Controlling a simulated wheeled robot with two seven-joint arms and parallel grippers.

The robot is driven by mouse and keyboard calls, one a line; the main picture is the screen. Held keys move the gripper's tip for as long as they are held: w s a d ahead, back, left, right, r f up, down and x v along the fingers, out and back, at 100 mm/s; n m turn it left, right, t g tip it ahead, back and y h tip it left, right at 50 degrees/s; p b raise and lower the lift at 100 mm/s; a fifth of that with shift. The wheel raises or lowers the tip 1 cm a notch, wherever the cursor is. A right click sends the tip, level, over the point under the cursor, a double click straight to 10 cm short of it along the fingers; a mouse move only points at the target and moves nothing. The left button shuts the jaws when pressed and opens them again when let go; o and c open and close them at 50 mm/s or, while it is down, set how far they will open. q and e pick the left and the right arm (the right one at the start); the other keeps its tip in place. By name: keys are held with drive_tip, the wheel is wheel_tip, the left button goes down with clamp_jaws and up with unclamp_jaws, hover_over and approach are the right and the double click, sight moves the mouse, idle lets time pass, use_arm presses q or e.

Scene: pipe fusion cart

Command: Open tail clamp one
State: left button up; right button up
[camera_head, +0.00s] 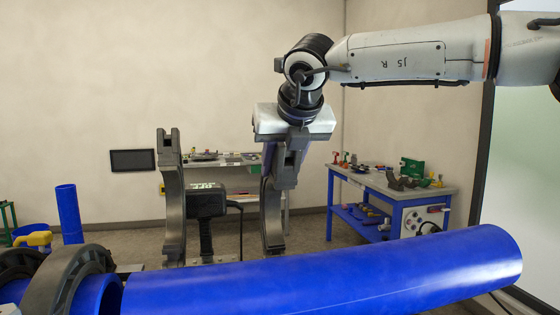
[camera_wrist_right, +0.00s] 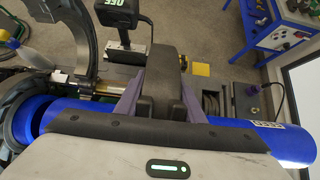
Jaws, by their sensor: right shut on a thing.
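My right gripper (camera_head: 287,152) comes down from the upper right. It is shut on the top end of a dark clamp arm (camera_head: 272,215) that stands upright behind the blue pipe (camera_head: 330,280). In the right wrist view the purple fingers of the right gripper (camera_wrist_right: 160,100) close on both sides of the black clamp end (camera_wrist_right: 160,72). A second dark curved clamp arm (camera_head: 173,205) stands upright to the left, apart from the gripper. Which of them is tail clamp one I cannot tell. The lower parts of both are hidden by the pipe. My left gripper is not in view.
Dark clamp rings (camera_head: 78,280) sit around the pipe at the lower left, near a yellow handle (camera_head: 33,239). A black device (camera_head: 206,203) with a display stands between the upright arms. A blue-framed workbench (camera_head: 390,195) stands at the back right.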

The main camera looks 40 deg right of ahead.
drive_tip(key=shift+w+d+r, duration=0.15)
drive_tip(key=shift+w+d, duration=0.05)
drive_tip(key=shift+w, duration=0.1)
drive_tip(key=shift+w+d+r, duration=0.2)
drive_tip(key=shift+w, duration=0.05)
drive_tip(key=shift+w+d+r+p, duration=0.1)
drive_tip(key=shift+w+d+p, duration=0.25)
drive_tip(key=shift+w+p, duration=0.3)
drive_tip(key=shift+w+d+r+p, duration=0.1)
drive_tip(key=shift+w+d+p, duration=0.3)
drive_tip(key=shift+w, duration=0.3)
drive_tip(key=shift+w+f, duration=0.1)
drive_tip(key=shift+w, duration=0.1)
drive_tip(key=shift+d, duration=0.1)
